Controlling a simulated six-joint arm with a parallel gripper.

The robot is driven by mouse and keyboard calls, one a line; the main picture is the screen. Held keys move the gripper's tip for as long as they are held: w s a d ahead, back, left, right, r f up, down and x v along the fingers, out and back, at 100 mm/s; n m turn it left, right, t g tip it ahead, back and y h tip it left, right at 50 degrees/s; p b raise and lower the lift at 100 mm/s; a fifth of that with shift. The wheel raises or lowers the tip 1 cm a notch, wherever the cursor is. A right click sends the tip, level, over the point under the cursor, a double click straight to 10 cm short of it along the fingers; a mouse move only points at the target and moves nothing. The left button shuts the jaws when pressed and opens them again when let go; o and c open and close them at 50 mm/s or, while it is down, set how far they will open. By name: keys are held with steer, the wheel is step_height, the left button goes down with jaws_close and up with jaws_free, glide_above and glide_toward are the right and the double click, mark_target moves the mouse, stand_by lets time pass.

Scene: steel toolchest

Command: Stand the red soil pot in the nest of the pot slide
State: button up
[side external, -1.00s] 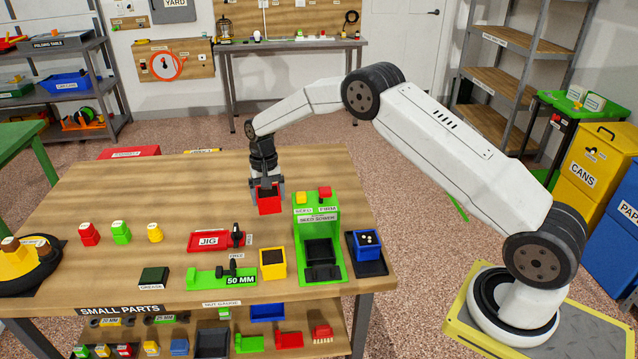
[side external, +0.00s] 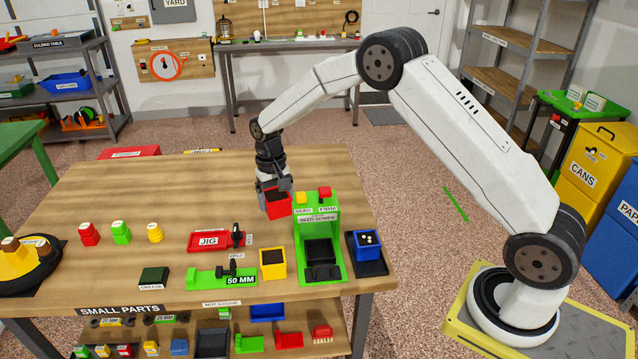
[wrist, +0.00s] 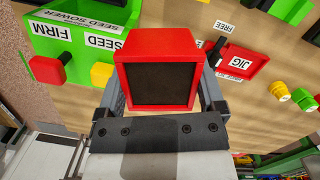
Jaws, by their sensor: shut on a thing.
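The red soil pot (side external: 279,207) is square, with dark soil inside. My gripper (side external: 273,187) is shut on it, just behind and left of the green seed sower (side external: 334,235). In the wrist view the pot (wrist: 160,85) sits between the two fingers of my gripper (wrist: 163,100), its soil facing the camera. The pot looks slightly tilted in the side view; I cannot tell its exact height above the bench. The sower has a dark bay at its front with a black part (side external: 322,272), which looks like the pot slide. I cannot make out its nest clearly; it appears empty.
A yellow soil pot (side external: 272,264) stands left of the sower. A blue seed box (side external: 367,245) stands to its right. The red jig (side external: 209,240) and green 50 mm gauge (side external: 215,278) lie further left. Yellow and red buttons (side external: 324,194) top the sower. The bench's back left is clear.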

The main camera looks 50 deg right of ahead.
steer(key=s+a+r+n, duration=0.1)
steer(key=s+n, duration=0.1)
steer(key=s, duration=0.4)
steer(key=s+a+r+n, duration=0.2)
steer(key=s, duration=0.5)
steer(key=shift+r+h, duration=0.25)
steer(key=shift+h, duration=0.05)
steer(key=shift+s+d+n, duration=0.1)
steer(key=shift+s+n, duration=0.05)
steer(key=shift+n, duration=0.25)
steer(key=s+d+n+t, duration=0.1)
steer(key=s+n, duration=0.4)
steer(key=n, duration=0.9)
steer(key=s+d+n+t+h, duration=0.1)
steer(key=s+d+n, duration=0.3)
steer(key=n, duration=0.9)
steer(key=shift+s+r+n, duration=0.4)
steer(key=shift+s, duration=0.3)
